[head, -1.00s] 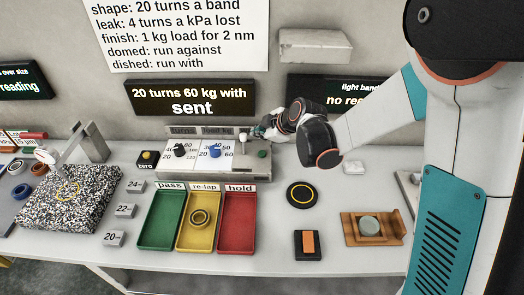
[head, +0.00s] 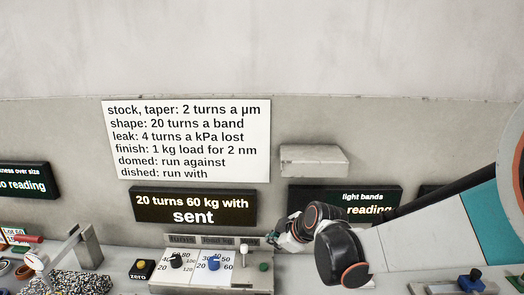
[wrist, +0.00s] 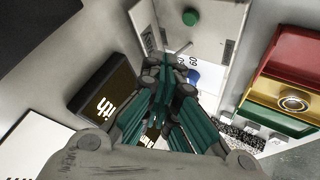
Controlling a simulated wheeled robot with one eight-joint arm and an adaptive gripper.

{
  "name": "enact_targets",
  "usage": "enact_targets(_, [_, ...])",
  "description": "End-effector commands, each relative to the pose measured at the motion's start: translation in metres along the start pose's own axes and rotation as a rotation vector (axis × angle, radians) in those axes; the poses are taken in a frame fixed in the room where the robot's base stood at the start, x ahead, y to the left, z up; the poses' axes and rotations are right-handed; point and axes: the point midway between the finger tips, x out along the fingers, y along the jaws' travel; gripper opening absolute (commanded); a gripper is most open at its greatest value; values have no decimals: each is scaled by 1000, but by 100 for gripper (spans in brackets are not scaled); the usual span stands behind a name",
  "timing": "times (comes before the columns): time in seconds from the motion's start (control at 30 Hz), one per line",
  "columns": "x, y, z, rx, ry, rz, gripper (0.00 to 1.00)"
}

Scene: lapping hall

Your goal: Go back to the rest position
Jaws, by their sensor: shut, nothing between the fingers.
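My gripper (head: 281,238) shows in the head view just right of the control panel's lever, in front of the wall, partly hidden by my wrist. In the wrist view its teal fingers (wrist: 166,68) are closed together with nothing between them. The control panel (head: 205,282) has a black knob (head: 176,261), a blue knob (head: 214,263), a white-topped lever (head: 244,250) and a green button (head: 264,267). My gripper appears apart from the lever.
A display (head: 194,206) above the panel reads "20 turns 60 kg with sent". A light bands display (head: 345,198) is partly behind my arm. A grey wall box (head: 314,160) is above. The wrist view shows the yellow tray (wrist: 268,88) with a ring (wrist: 293,102).

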Motion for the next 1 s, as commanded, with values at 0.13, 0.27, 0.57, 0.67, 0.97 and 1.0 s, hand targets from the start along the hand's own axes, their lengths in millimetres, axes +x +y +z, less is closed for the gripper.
enact_targets(0.13, [-52, -4, 11, 150, -51, 24, 0])
enact_targets(0.27, [-92, -11, 22, 282, -90, 51, 0])
enact_targets(0.57, [-175, -41, 57, 587, -171, 136, 0])
enact_targets(0.67, [-198, -55, 71, 689, -193, 170, 0])
enact_targets(0.97, [-252, -98, 113, 971, -242, 282, 0])
enact_targets(1.0, [-256, -103, 118, 998, -245, 294, 0])
